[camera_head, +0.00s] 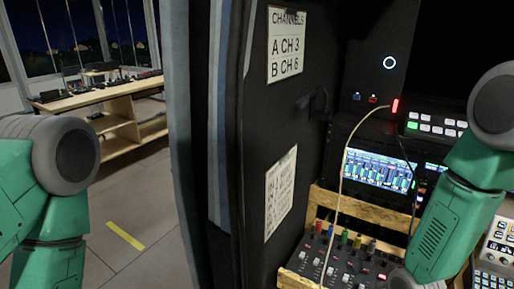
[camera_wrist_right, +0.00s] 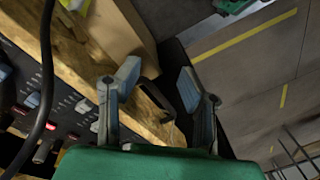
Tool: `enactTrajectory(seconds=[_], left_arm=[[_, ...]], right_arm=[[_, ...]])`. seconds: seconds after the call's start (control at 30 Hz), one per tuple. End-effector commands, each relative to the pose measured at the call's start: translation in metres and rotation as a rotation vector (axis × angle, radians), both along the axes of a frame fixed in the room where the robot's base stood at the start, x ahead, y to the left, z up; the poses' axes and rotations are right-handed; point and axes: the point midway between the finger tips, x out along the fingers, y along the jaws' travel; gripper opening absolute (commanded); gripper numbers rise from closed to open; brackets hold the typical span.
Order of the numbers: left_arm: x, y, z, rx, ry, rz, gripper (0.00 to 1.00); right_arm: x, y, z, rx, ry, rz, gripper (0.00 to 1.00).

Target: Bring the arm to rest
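My right arm (camera_head: 455,215) is green with grey joints and comes in at the right of the head view, in front of the van's equipment. Its gripper is out of sight there. In the right wrist view the right gripper (camera_wrist_right: 158,84) has its two grey fingers spread apart with nothing held between them. A wooden edge and a dark handle-like part show behind the fingers; whether they touch cannot be told. My left arm (camera_head: 45,190) shows at the left of the head view, bent, with its gripper outside the picture.
A mixer panel (camera_head: 335,262) with knobs and cables sits in a wooden frame (camera_head: 372,209) below a lit screen (camera_head: 380,168). A cream cable (camera_head: 342,175) loops up to a red-lit plug. The dark van door (camera_head: 240,130) stands left. A wooden desk (camera_head: 118,100) is farther back.

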Motion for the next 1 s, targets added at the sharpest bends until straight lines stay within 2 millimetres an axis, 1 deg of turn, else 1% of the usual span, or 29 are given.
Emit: enactTrajectory(seconds=[0.03, 0.07, 0.1, 0.17, 0.2, 0.27, 0.3, 0.4, 0.43, 0.5, 0.8, 0.9, 1.0], left_arm=[[0.0, 0.0, 0.0, 0.0, 0.0, 0.0, 0.0], [0.0, 0.0, 0.0, 0.0, 0.0, 0.0, 0.0], [0.0, 0.0, 0.0, 0.0, 0.001, 0.0, 0.0], [0.0, 0.0, 0.0, 0.0, 0.001, 0.0, 0.0], [0.0, 0.0, 0.0, 0.0, 0.0, 0.0, 0.0], [0.0, 0.0, 0.0, 0.0, 0.0, 0.0, 0.0], [0.0, 0.0, 0.0, 0.0, 0.0, 0.0, 0.0], [0.0, 0.0, 0.0, 0.0, 0.0, 0.0, 0.0], [0.0, 0.0, -0.006, 0.0, 0.0, 0.0, 0.0], [0.0, 0.0, -0.026, 0.0, -0.001, 0.0, 0.0], [0.0, 0.0, -0.094, 0.0, 0.0, 0.0, 0.0], [0.0, 0.0, -0.11, 0.0, 0.0, 0.0, 0.0], [0.0, 0.0, -0.117, 0.0, 0.0, 0.0, 0.0]], right_arm=[[-0.026, 0.003, -0.009, -0.001, 0.013, -0.025, 0.35], [-0.038, 0.004, -0.013, -0.001, 0.014, -0.043, 0.35], [-0.057, 0.004, -0.018, -0.006, 0.014, -0.069, 0.35], [-0.084, 0.003, -0.023, -0.017, 0.013, -0.11, 0.35], [-0.101, 0.001, -0.024, -0.027, 0.008, -0.134, 0.35], [-0.125, -0.003, -0.024, -0.047, 0.002, -0.17, 0.35], [-0.141, -0.007, -0.023, -0.062, -0.004, -0.19, 0.35], [-0.175, -0.017, -0.016, -0.107, -0.02, -0.232, 0.35], [-0.177, -0.019, -0.021, -0.111, -0.03, -0.24, 0.35], [-0.171, -0.018, -0.043, -0.106, -0.035, -0.24, 0.35], [-0.17, -0.017, -0.11, -0.104, -0.034, -0.238, 0.35], [-0.17, -0.017, -0.126, -0.104, -0.034, -0.238, 0.35], [-0.17, -0.017, -0.133, -0.104, -0.034, -0.238, 0.35]])
